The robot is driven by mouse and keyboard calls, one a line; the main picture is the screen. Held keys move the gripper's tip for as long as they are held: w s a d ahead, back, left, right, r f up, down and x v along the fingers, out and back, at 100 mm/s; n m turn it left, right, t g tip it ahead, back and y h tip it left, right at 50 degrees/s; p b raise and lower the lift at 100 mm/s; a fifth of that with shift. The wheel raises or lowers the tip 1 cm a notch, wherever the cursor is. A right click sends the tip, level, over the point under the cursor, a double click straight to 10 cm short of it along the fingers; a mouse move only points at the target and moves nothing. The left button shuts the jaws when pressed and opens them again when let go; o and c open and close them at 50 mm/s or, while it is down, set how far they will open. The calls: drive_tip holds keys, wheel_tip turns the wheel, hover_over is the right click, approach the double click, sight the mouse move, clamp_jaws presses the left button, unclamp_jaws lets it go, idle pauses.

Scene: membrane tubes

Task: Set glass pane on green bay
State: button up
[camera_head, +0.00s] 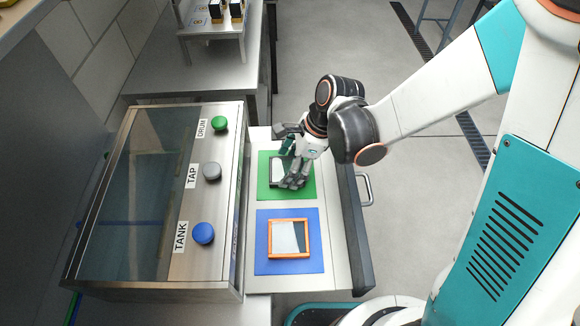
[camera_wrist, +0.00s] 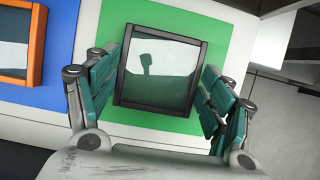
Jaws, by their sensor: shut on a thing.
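The glass pane (camera_wrist: 160,72) has a black frame and a see-through middle. In the wrist view it lies between the fingers of my gripper (camera_wrist: 158,92), which is shut on its left and right sides. In the head view the pane (camera_head: 277,172) is partly hidden by my gripper (camera_head: 287,164). The pane is over the green bay (camera_head: 271,191), with green showing around it. In the wrist view the green bay (camera_wrist: 222,40) surrounds the pane on the visible sides. I cannot tell whether the pane touches the bay.
A blue bay (camera_head: 314,262) with an orange-framed pane (camera_head: 288,254) lies just in front. A steel cabinet (camera_head: 205,269) with green, grey and blue knobs stands at the left. A drawer handle (camera_head: 366,189) is at the right edge of the worktop.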

drive_tip(key=shift+f, duration=0.15)
drive_tip(key=o, duration=1.2)
drive_tip(key=shift+r, duration=0.25)
drive_tip(key=p+v, duration=0.4)
drive_tip(key=v, duration=0.8)
drive_tip(key=s+d+r+n+t+h, duration=0.2)
drive_tip(key=s+d+r+n+t, duration=0.1)
drive_tip(key=d+r+n, duration=0.3)
drive_tip(key=s+d+r+n+t+h, duration=0.2)
drive_tip(key=s+d+r+n+t, duration=0.2)
drive_tip(key=d+n, duration=0.6)
drive_tip(key=shift+s+d+r+n+h, duration=0.15)
drive_tip(key=shift+s+r+n+h, duration=0.15)
drive_tip(key=shift+s+r+n, duration=0.6)
